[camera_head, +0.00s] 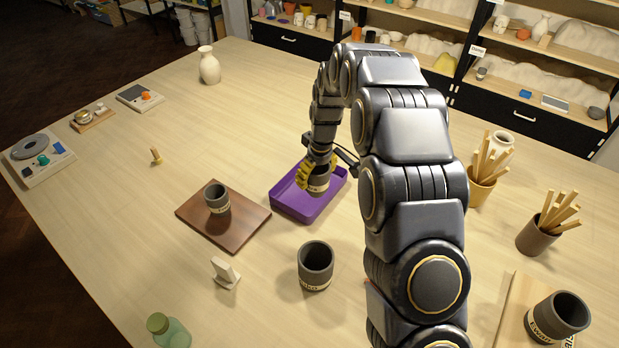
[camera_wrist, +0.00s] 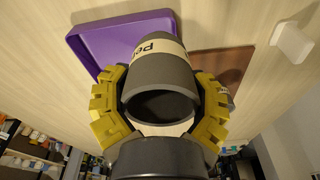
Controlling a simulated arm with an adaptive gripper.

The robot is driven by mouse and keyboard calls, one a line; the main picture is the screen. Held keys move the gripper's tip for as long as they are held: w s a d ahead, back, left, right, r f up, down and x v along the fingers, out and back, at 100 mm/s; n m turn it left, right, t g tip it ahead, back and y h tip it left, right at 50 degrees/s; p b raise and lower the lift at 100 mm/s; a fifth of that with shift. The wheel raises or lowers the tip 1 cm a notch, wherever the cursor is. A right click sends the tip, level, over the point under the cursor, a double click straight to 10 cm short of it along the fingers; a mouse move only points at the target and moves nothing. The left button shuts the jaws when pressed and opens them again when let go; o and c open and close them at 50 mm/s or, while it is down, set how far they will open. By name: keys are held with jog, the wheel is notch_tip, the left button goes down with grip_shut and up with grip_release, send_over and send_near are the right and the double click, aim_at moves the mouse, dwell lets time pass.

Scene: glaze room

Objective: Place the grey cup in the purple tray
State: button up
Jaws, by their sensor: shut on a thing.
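My gripper (camera_head: 318,175) has yellow fingers shut on a dark grey cup (camera_head: 319,185) with a cream label band. My arm hides some of the area right of the tray.
A similar dark cup (camera_head: 217,197) stands on a brown board (camera_head: 240,222) left of the tray. Another (camera_head: 315,268) stands in front, and one more (camera_head: 557,317) at lower right. Stick holders (camera_head: 537,238) stand right.

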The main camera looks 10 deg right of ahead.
jog(key=w+f, duration=0.2)
jog(key=w, duration=0.1)
jog(key=w+f, duration=0.3)
jog(key=w, duration=0.1)
jog(key=w+f, duration=0.3)
jog(key=shift+w+f, duration=0.2)
jog(key=shift+f, duration=1.55)
jog(key=shift+f, duration=0.15)
jog(key=o, duration=1.2)
